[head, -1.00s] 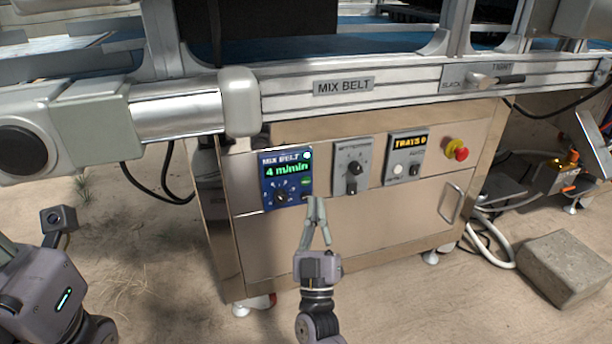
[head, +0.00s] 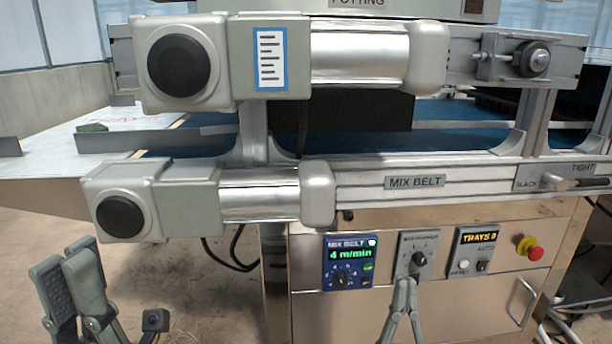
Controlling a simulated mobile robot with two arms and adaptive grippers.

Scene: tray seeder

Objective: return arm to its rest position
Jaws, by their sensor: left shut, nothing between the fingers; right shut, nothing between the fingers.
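My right gripper (head: 404,290) points up at the lower middle of the head view. Its fingertips meet, with nothing held between them. It appears in front of the control cabinet, its tips overlapping the lower part of the middle dial panel (head: 418,246); whether they touch it I cannot tell. My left gripper (head: 65,272) is at the lower left, pointing up, with its fingers close together and nothing held. The arm links behind both grippers are mostly below the picture's edge.
The blue mix belt panel (head: 351,262) reads 4 m/min. Beside it are the trays panel (head: 474,251) and a red stop button (head: 534,253). The machine's rail (head: 450,182) and two motor housings (head: 122,217) (head: 180,65) stand above. Open floor (head: 190,300) lies between my grippers.

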